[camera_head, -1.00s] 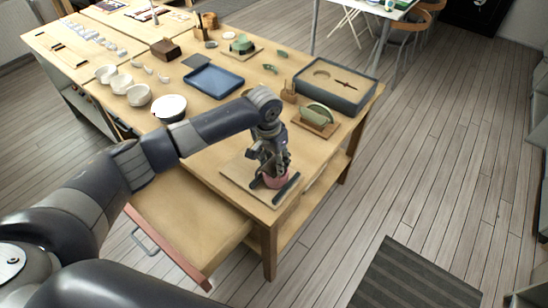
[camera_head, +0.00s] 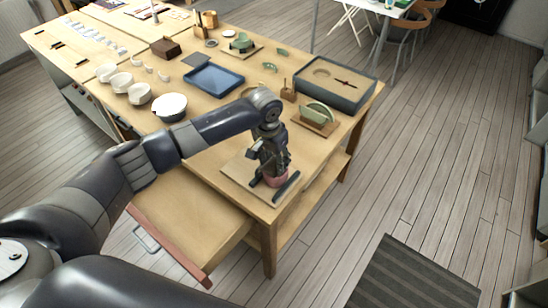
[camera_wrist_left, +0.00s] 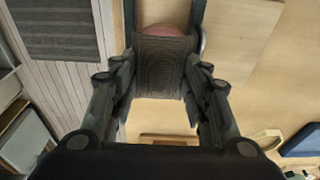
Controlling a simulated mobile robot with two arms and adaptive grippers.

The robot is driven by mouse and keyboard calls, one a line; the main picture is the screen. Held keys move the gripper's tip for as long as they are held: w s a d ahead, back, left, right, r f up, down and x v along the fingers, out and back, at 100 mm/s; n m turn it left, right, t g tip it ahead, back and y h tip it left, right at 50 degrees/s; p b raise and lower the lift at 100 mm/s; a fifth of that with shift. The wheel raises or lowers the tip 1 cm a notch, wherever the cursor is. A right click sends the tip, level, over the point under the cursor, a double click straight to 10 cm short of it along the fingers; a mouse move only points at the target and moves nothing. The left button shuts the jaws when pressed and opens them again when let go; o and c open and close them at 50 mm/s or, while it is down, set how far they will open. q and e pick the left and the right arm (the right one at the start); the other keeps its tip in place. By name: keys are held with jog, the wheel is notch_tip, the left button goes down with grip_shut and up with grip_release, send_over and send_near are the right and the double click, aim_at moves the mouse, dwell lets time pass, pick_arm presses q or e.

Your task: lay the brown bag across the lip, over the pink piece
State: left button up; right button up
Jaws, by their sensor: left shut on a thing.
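The brown bag (camera_wrist_left: 162,66), a dark brown slab with wavy lines, sits between the fingers of my left gripper (camera_wrist_left: 160,88) in the left wrist view. In the head view my left gripper (camera_head: 270,166) points down over a wooden board (camera_head: 236,169) at the table's near corner. The pink piece (camera_wrist_left: 166,30) shows just beyond the bag in the wrist view, partly covered by it. A little pink (camera_head: 276,182) shows under the gripper in the head view. I cannot tell whether the bag touches it. The lip is not clearly visible. My right gripper is out of view.
Dark bars, one of them in front (camera_head: 287,188), flank the pink piece. A green piece on a stand (camera_head: 318,116), a grey sand box (camera_head: 338,92), a blue tray (camera_head: 213,81) and white bowls (camera_head: 138,94) stand farther back. An open drawer (camera_head: 190,212) juts out below.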

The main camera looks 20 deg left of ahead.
pick_arm(q)
jog(key=shift+f, duration=0.35)
dwell(0.5)
jog(key=o, duration=1.3)
jog(key=shift+o, duration=0.6)
jog(key=o, duration=0.4)
jog(key=shift+c, duration=0.2)
notch_tip(320, 180, up, 8)
jog(key=p, duration=0.8)
jog(key=shift+p, duration=0.4)
